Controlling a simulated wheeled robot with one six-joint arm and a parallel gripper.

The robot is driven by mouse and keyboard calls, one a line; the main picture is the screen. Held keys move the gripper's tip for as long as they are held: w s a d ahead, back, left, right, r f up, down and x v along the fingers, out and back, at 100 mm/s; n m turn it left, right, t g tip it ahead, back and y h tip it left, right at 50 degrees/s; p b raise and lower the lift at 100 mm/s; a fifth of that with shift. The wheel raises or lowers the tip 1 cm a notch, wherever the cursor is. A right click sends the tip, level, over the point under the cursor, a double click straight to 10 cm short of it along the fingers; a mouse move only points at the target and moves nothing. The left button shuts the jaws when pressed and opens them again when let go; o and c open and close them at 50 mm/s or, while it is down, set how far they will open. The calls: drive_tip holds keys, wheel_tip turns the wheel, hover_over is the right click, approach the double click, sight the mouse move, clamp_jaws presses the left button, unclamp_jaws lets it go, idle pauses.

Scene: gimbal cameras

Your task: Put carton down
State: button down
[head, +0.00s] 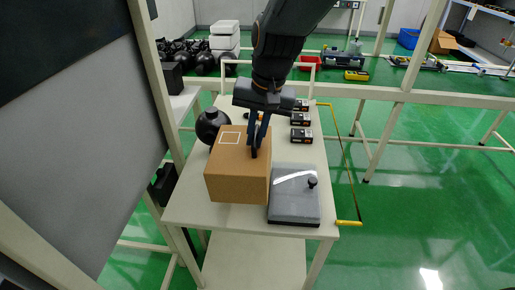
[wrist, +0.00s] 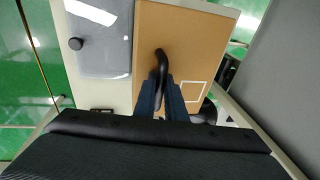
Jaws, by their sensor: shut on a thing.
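The carton (head: 236,178) is a brown box with a white square outline on its top. It stands upright on or just over the cream table (head: 185,210); I cannot tell whether its base touches. My gripper (head: 254,152) reaches down from above and is shut on a dark handle-like part at the carton's top. In the wrist view the carton (wrist: 200,45) fills the upper middle, with my gripper (wrist: 161,85) closed at the curved black part. The carton's underside is hidden.
A grey flat case (head: 293,208) with a black knob lies right of the carton. Several small black boxes (head: 301,135) line the back right.

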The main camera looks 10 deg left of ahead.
drive_tip(key=shift+s+d+p+x, duration=0.1)
drive_tip(key=shift+d+p+x, duration=0.1)
drive_tip(key=shift+x, duration=0.9)
drive_tip(key=shift+s+d+p+x, duration=0.15)
drive_tip(key=shift+d+x, duration=0.1)
drive_tip(key=shift+x, duration=0.9)
drive_tip(key=shift+s+d+p+x, duration=0.1)
drive_tip(key=shift+d+p+x, duration=0.1)
drive_tip(key=shift+x, duration=0.9)
drive_tip(key=c, duration=1.8)
unclamp_jaws()
drive_tip(key=shift+f, duration=0.2)
drive_tip(key=b+v, duration=0.2)
drive_tip(key=v, duration=1)
